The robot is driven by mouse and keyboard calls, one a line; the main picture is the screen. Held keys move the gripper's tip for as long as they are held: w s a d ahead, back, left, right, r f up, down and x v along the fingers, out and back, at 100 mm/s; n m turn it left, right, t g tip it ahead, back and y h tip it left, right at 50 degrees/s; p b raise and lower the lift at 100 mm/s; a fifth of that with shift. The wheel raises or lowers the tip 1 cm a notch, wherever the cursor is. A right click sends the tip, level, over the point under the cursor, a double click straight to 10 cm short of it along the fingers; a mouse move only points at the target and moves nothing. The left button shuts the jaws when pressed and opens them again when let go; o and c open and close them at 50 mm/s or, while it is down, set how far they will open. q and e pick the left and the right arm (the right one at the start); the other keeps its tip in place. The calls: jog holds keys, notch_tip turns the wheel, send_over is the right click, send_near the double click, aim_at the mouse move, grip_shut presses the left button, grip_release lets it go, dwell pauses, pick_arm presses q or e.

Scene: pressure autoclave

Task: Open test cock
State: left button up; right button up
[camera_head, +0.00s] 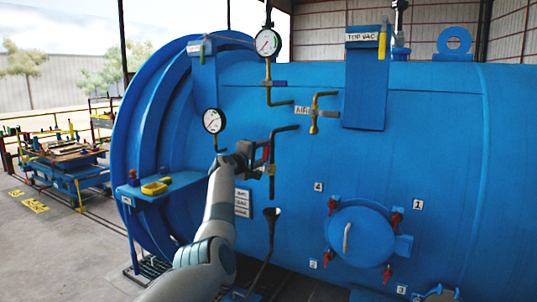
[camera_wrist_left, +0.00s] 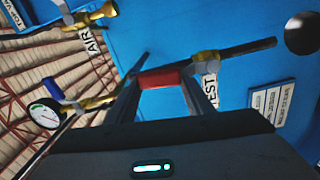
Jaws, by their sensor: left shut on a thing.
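The test cock is a brass valve on a dark pipe on the blue autoclave wall. Its brass body (camera_head: 272,169) shows just right of my left gripper (camera_head: 263,156) in the head view, and it also shows in the left wrist view (camera_wrist_left: 207,63). Its red handle (camera_wrist_left: 160,78) lies between my left fingertips (camera_wrist_left: 162,84), which are shut on it. A "TEST" label (camera_wrist_left: 211,88) sits beside the valve, partly covered by a finger. The gripper hides part of the handle in the head view. My right gripper is in neither view.
A pressure gauge (camera_head: 214,121) is left of my gripper, and another gauge (camera_head: 267,43) is above. A brass air valve (camera_head: 314,113) is up to the right. A blue shelf with a yellow tray (camera_head: 154,188) is at left. A round hatch (camera_head: 360,232) is at lower right.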

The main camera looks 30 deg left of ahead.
pick_arm(q)
jog(key=shift+a+n, duration=0.7)
jog(key=shift+n, duration=0.2)
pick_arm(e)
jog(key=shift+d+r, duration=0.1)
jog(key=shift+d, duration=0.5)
pick_arm(q)
jog(key=o, duration=1.2)
jog(key=shift+f, duration=0.1)
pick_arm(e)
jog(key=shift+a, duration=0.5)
pick_arm(q)
jog(key=shift+s, duration=0.2)
jog(key=s+b, duration=0.2)
jog(key=s, duration=0.3)
jog(key=s+b, duration=0.2)
jog(key=s, duration=0.4)
jog(key=s+b, duration=0.2)
jog(key=s, duration=0.4)
jog(key=shift+a, duration=0.35)
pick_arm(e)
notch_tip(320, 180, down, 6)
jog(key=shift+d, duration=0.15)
